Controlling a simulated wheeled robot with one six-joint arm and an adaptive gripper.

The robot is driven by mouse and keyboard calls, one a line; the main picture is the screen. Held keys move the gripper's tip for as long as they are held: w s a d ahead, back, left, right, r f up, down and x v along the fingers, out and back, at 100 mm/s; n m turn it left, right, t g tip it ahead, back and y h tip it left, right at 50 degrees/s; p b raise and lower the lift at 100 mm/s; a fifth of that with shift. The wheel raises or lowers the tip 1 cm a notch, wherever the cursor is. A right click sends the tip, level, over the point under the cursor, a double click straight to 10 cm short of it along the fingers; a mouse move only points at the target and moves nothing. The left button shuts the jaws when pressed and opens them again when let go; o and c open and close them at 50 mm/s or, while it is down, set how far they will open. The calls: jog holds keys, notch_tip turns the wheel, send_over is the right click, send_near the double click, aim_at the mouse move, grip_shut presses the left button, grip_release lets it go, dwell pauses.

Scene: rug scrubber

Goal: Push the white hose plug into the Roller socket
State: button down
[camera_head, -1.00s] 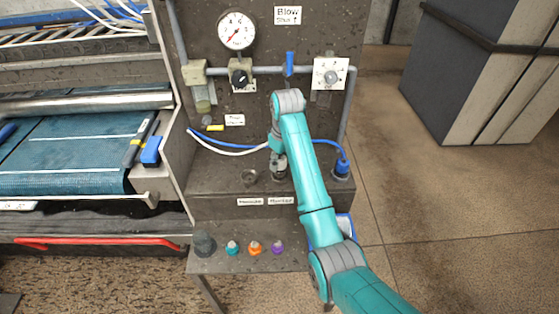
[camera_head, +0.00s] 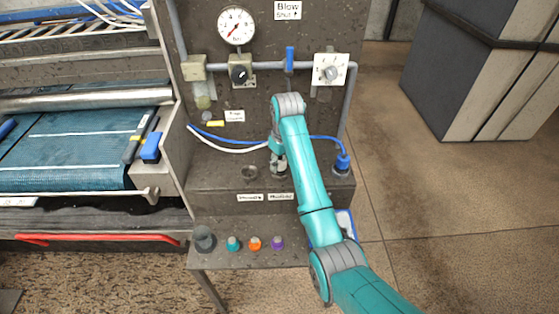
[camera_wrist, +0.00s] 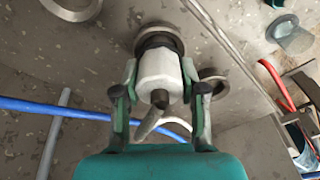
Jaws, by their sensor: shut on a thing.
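The white hose plug (camera_wrist: 158,72) is between the two fingers of my gripper (camera_wrist: 161,90), which is shut on it. Its front end meets a dark round socket ring (camera_wrist: 159,40); I cannot tell how deep it sits. In the head view my gripper (camera_head: 278,160) is low over the ledge, and my arm hides part of the plug and socket. The white hose (camera_head: 230,149) runs left from there. Two small labels are on the ledge front, too small to read surely, so I cannot confirm which socket is Roller.
An empty socket (camera_head: 249,172) is left of my gripper. A blue plug (camera_head: 342,162) with a blue hose (camera_head: 215,137) stands at the ledge's right end. Several coloured caps, one orange (camera_head: 254,243), line the lower shelf. The panel with gauge (camera_head: 236,25) and valves rises behind.

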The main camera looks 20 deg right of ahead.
dwell(0.3)
jog(key=c, duration=0.6)
grip_release()
jog(key=shift+r, duration=0.15)
